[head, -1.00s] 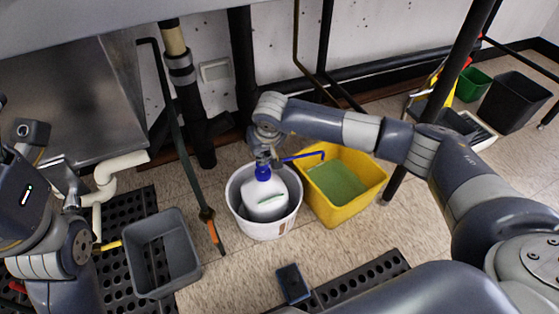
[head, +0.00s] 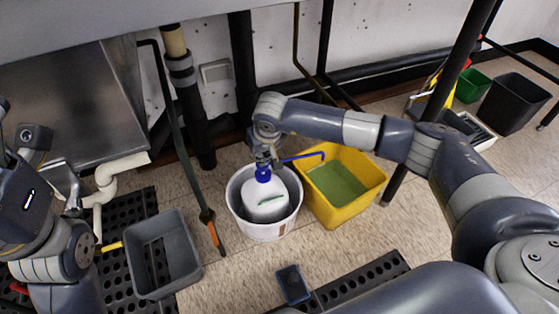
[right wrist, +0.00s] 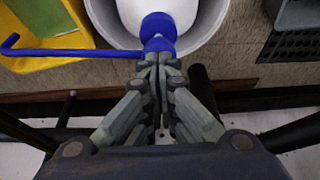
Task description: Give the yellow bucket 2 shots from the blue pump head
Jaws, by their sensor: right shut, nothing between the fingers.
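A white jug (head: 265,201) with a blue pump head (head: 263,173) stands inside a white bucket (head: 264,230). The pump's blue spout (head: 305,156) reaches right, its tip over the yellow bucket (head: 346,212), which has green liquid inside. My right gripper (head: 267,160) is shut and empty at the top of the pump head. In the right wrist view the closed fingertips (right wrist: 160,58) are right at the blue pump head (right wrist: 158,32); whether they touch it I cannot tell. My left gripper (head: 72,205) is at the left, far from the buckets; its fingers are not clear.
A grey bin (head: 162,255) stands on a black perforated mat at the left. A green-and-orange rod (head: 207,215) leans beside the white bucket. A dark small device (head: 292,284) lies on the floor in front. Pipes run behind, and a table leg (head: 445,95) stands right of the yellow bucket.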

